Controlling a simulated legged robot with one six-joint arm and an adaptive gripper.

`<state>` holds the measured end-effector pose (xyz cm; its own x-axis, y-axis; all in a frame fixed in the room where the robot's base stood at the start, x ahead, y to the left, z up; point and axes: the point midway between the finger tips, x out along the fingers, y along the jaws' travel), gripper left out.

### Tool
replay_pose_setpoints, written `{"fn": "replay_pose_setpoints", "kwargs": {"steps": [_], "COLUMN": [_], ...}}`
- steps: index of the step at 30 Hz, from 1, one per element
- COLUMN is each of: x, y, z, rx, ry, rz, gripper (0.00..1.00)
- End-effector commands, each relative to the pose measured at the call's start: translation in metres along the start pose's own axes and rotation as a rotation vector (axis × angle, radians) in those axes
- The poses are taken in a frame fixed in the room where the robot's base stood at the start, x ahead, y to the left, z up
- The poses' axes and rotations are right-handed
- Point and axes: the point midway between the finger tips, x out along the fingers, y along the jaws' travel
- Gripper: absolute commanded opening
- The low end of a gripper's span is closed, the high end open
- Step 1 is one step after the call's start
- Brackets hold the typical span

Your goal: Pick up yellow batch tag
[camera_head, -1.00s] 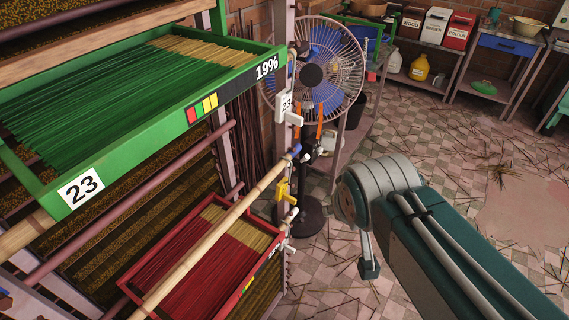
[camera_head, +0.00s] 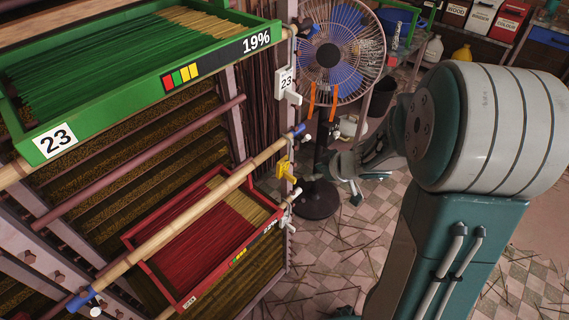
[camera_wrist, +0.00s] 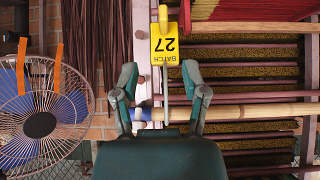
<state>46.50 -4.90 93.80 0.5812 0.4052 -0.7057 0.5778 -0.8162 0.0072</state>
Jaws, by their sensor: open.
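The yellow batch tag (camera_head: 286,170) hangs on the rack's upright post, beside the red incense tray. In the wrist view the tag (camera_wrist: 165,45) appears upside down, reading BATCH 27, just beyond and between my fingertips. My gripper (camera_wrist: 160,82) is open and empty, its two fingers spread either side of the post area. In the head view my gripper (camera_head: 350,184) is to the right of the tag, apart from it, in front of the fan stand. My arm hides part of the floor on the right.
A bamboo pole (camera_head: 200,205) with blue ends crosses in front of the red tray (camera_head: 170,285). A green tray (camera_head: 120,95) marked 23 sits above. A white tag (camera_head: 286,82) hangs higher on the post. The fan (camera_head: 330,55) stands close behind my gripper.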

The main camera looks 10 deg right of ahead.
Motion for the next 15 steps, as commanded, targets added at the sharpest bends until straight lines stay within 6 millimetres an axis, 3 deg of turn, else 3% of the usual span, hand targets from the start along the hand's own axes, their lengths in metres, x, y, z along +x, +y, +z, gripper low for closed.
{"fn": "replay_pose_setpoints", "kwargs": {"steps": [9, 15], "x": [0.043, 0.059], "y": [-0.005, -0.003], "z": [0.001, 0.002], "rx": [-0.001, -0.001], "ry": [-0.003, -0.002], "rz": [-0.021, -0.018], "gripper": [0.57, 0.57]}}
